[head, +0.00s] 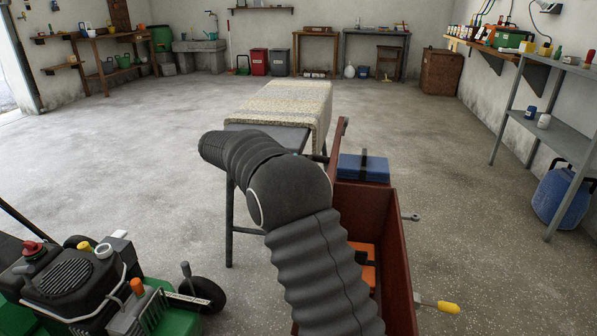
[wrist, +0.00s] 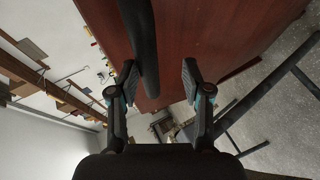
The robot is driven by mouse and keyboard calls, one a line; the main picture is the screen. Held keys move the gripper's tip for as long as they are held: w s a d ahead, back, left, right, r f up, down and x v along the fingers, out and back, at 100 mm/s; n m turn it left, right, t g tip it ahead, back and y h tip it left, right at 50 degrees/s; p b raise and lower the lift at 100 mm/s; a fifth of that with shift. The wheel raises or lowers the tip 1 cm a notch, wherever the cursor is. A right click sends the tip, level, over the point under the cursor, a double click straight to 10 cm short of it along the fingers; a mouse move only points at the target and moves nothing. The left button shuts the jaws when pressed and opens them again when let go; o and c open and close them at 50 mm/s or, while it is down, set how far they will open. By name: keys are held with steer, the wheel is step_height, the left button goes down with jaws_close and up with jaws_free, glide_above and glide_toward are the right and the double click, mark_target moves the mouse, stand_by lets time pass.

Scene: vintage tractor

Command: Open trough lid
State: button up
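The trough (head: 393,255) is a long red-brown box at the centre right of the head view, partly behind my arm. Its top is open to view. A thin red-brown panel, seemingly the lid (head: 341,133), stands up along its left side, almost edge-on. In the wrist view a broad red-brown panel (wrist: 215,30) fills the top, with a dark round bar (wrist: 140,40) in front of it. My gripper (wrist: 158,68) is open, with the bar between its fingers, closer to the left one. I cannot tell whether they touch. The head view hides my gripper behind my arm.
A blue case (head: 363,168) and an orange item (head: 362,265) are in the trough. A cloth-covered table (head: 290,100) stands just beyond. An engine machine (head: 85,280) is at the lower left, and a grey shelf (head: 560,135) at the right.

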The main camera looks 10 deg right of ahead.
steer(key=v, duration=1.1)
steer(key=shift+a, duration=0.35)
steer(key=shift+r, duration=0.15)
